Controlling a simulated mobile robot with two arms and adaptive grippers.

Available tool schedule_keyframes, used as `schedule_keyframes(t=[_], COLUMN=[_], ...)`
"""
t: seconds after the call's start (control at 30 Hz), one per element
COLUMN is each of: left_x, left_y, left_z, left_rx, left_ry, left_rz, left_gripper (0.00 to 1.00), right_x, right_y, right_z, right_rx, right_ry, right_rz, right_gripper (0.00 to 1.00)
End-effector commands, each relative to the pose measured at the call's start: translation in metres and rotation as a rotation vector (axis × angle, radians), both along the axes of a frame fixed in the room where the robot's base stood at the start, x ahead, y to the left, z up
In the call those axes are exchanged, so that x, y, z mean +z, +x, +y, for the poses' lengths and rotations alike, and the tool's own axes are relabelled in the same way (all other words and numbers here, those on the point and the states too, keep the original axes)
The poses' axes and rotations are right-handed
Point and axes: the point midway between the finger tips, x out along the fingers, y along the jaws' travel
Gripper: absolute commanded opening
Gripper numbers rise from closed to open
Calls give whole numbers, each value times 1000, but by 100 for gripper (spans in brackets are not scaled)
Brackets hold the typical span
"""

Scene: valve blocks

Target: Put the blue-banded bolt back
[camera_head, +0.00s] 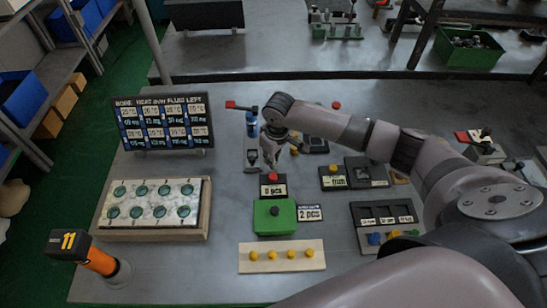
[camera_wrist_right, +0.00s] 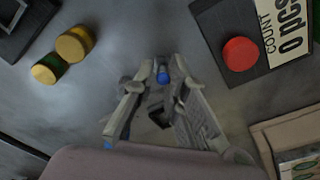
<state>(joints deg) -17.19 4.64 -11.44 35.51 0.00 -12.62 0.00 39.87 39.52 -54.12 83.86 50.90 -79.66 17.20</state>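My right gripper (camera_head: 271,152) is over the middle of the table, behind the black block with a red button and the count sign. In the wrist view its fingertips (camera_wrist_right: 162,72) are close together, with a small blue part, which looks like the blue-banded bolt (camera_wrist_right: 163,76), between them. Most of that part is hidden by the fingers. A gold piece with a green band (camera_wrist_right: 62,55) is on the grey table at left in the wrist view. The red button (camera_wrist_right: 239,54) is at upper right there. My left gripper is not in view.
A green block (camera_head: 275,217) and a pale strip with yellow knobs (camera_head: 282,257) stand in front. A pale tray with green discs (camera_head: 152,207) and a dark sign board (camera_head: 163,122) are at left. Dark label blocks (camera_head: 385,212) stand at right.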

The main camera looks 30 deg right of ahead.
Motion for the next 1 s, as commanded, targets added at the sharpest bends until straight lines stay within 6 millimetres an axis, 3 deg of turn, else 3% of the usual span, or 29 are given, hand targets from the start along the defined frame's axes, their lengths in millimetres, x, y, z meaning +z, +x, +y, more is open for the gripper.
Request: schedule_keyframes(t=[0.17,0.57,1.0], left_x=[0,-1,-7], left_y=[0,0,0], left_z=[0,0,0], left_rx=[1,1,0], left_ry=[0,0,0], left_rz=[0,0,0], left_gripper=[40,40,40], right_x=[-1,9,95], right_y=[-1,0,-10], right_z=[1,0,-1], right_rx=[0,0,2], right_ry=[1,2,1], right_rz=[1,0,-3], right_gripper=[27,27,27])
